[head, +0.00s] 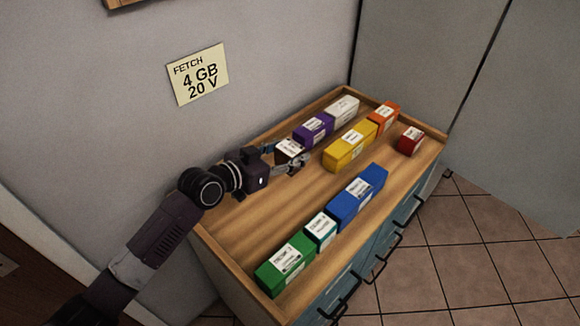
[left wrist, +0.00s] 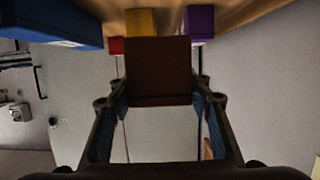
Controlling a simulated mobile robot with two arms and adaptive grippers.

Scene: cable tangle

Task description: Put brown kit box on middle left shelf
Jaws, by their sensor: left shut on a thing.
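The brown kit box (head: 287,149) is at the left end of the back row on the wooden-topped cabinet in the head view, with a white label on top. My left gripper (head: 291,163) is shut on it. In the left wrist view the brown box (left wrist: 158,70) sits between the two fingers of my left gripper (left wrist: 160,108). Whether the box touches the wood cannot be told. No shelf is recognisable in these views. My right gripper is not in view.
A note (head: 198,74) hangs on the wall.

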